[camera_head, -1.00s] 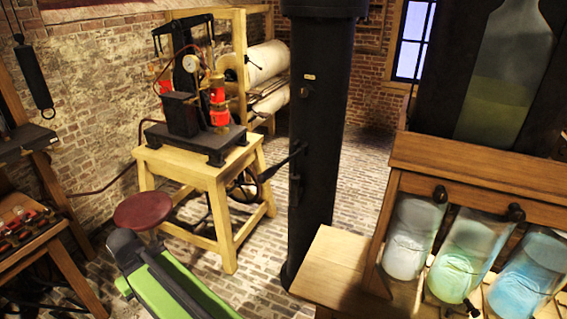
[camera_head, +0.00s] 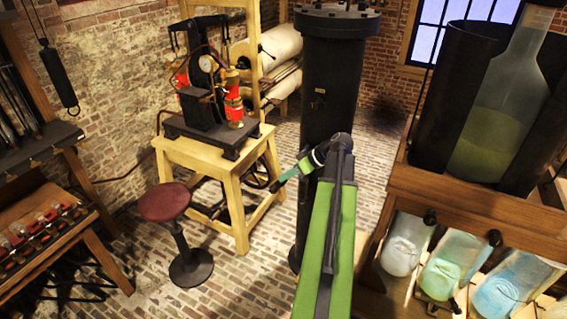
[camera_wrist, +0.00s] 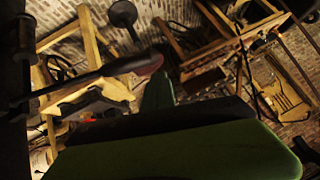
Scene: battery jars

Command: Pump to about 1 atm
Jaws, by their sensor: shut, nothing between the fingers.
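The pump apparatus (camera_head: 225,137) has a black base, red and brass cylinders (camera_head: 233,95) and a round white-faced gauge (camera_head: 208,64). It stands on a pale wooden table (camera_head: 200,158). The gauge reading is too small to make out. A spoked wheel (camera_head: 256,174) sits under the table, partly hidden by a leg. My gripper (camera_head: 277,186) is shut and empty. It points left and down in front of the tall black column (camera_head: 325,100), to the right of the pump table and apart from the pump. In the wrist view a wooden frame (camera_wrist: 92,40) shows at left.
A red-topped stool (camera_head: 165,202) stands front left of the pump table. A wooden rack of glass jars (camera_head: 405,245) and a large bottle (camera_head: 495,110) fill the right. A workbench (camera_head: 85,240) is at left. Brick floor (camera_head: 225,275) is open between.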

